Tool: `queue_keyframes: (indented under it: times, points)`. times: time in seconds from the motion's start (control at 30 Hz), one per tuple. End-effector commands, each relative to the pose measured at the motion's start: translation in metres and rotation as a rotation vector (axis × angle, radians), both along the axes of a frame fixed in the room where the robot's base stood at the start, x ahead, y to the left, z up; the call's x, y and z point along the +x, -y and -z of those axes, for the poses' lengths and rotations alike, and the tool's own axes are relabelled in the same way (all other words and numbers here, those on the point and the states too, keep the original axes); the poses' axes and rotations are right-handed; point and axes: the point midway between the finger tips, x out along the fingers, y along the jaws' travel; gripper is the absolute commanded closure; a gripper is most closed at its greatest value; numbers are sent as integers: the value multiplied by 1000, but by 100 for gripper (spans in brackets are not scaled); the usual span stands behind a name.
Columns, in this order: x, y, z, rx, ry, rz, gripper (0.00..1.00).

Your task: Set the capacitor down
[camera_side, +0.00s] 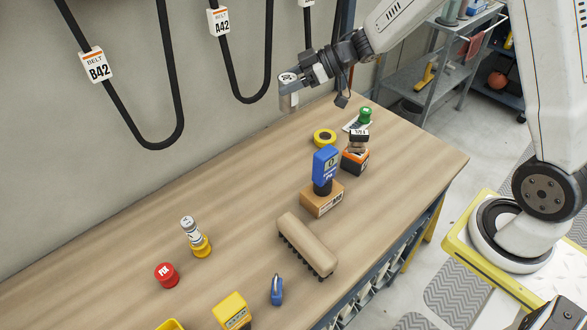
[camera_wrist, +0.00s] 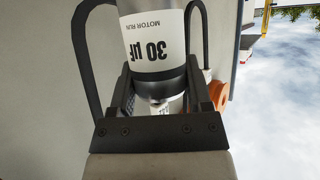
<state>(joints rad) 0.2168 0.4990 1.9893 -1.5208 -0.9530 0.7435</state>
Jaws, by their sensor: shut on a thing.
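My gripper (camera_side: 305,80) is at the upper middle of the side view, above the far end of the workbench. It is shut on a silver cylindrical capacitor (camera_side: 288,94). The capacitor hangs roughly upright beside the wall, clear of the bench top. In the wrist view the capacitor (camera_wrist: 158,42) shows a white label reading "30 µF" and "MOTOR RUN", with a dark band below it between the two fingers (camera_wrist: 158,85). The wooden workbench (camera_side: 230,285) is below.
Black belts with tags B42 (camera_side: 96,66) and A42 (camera_side: 218,21) hang on the wall. The left-middle bench top is clear.

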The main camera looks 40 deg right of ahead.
Motion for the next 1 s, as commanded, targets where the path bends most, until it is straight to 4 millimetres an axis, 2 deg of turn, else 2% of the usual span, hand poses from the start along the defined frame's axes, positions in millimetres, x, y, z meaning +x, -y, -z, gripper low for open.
queue_keyframes:
  times: [0.03,0.2,0.53,0.8,1.0]
  points:
    - [1,-20,1,0,0,-61,100]
    - [-2,-75,4,0,1,-233,100]
    - [-17,-145,9,1,0,-462,100]
    - [-16,-142,45,2,-5,-453,100]
    - [-16,-142,58,0,-1,-454,100]
